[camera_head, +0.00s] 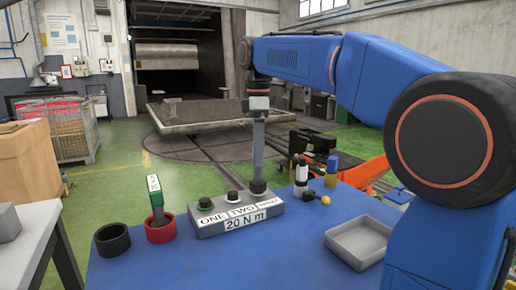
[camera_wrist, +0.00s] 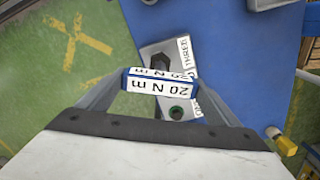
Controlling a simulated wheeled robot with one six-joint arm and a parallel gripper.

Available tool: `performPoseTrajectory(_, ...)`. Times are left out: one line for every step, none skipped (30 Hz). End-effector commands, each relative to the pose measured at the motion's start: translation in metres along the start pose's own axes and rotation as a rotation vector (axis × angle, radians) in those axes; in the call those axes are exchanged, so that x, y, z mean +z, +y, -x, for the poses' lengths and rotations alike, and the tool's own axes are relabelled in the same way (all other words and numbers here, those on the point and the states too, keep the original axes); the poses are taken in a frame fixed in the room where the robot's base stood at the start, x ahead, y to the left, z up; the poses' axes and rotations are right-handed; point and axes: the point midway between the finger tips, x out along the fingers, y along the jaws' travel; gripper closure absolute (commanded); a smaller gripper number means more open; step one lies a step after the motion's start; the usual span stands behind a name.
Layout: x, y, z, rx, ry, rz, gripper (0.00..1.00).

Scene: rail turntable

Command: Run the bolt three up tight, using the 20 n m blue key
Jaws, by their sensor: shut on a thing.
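My gripper (camera_head: 258,98) is shut on the blue key, whose blue head with white "20 N m" labels (camera_wrist: 160,82) lies between the fingers in the wrist view. The key's grey shaft (camera_head: 258,145) stands upright, its dark lower end at the third position of the grey block (camera_head: 208,230). That end hides bolt three; I cannot tell how fully it is seated. The block is labelled ONE, TWO, a partly legible third label, and "20 N m". Bolt one (camera_head: 205,203) and bolt two (camera_head: 232,196) show dark tops. The block also shows in the wrist view (camera_wrist: 152,49).
A green-headed key (camera_head: 154,190) stands in a red cup (camera_head: 160,233). A black cup (camera_head: 112,240) looks empty. A grey tray (camera_head: 360,242) sits at right. Small bottles (camera_head: 301,178) and a yellow-knobbed item (camera_head: 325,200) stand right of the block. The blue table (camera_head: 270,260) is clear in front.

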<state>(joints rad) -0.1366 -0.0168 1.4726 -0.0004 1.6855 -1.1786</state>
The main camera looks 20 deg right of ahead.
Motion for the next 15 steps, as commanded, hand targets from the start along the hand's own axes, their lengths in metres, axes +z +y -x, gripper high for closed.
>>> performPoseTrajectory(0.0, -0.0001, 0.0002, 0.0, 0.0, -0.004, 0.5)
performPoseTrajectory(0.0, -0.0001, 0.0002, 0.0, 0.0, -0.012, 0.5)
performPoseTrajectory(0.0, -0.0001, 0.0002, 0.0, 0.0, -0.033, 0.5)
performPoseTrajectory(0.0, -0.0001, 0.0002, 0.0, 0.0, -0.053, 0.5)
performPoseTrajectory(0.0, -0.0001, 0.0002, 0.0, 0.0, -0.079, 0.5)
performPoseTrajectory(0.0, -0.0001, 0.0002, 0.0, 0.0, -0.118, 0.5)
performPoseTrajectory(0.0, -0.0001, 0.0002, 0.0, 0.0, -0.15, 0.5)
performPoseTrajectory(0.0, -0.0001, 0.0002, 0.0, 0.0, -0.18, 0.5)
performPoseTrajectory(0.0, -0.0001, 0.0002, 0.0, 0.0, -0.222, 0.5)
performPoseTrajectory(0.0, -0.0001, 0.0003, 0.0, 0.0, -0.252, 0.5)
performPoseTrajectory(0.0, -0.0001, 0.0003, 0.0, 0.0, -0.283, 0.5)
performPoseTrajectory(0.0, -0.0001, 0.0003, 0.0, 0.0, -0.322, 0.5)
performPoseTrajectory(0.0, -0.0001, 0.0003, 0.0, 0.0, -0.349, 0.5)
performPoseTrajectory(0.0, -0.0001, 0.0003, 0.0, 0.0, -0.373, 0.5)
performPoseTrajectory(0.0, -0.0001, 0.0003, 0.0, 0.0, -0.4, 0.5)
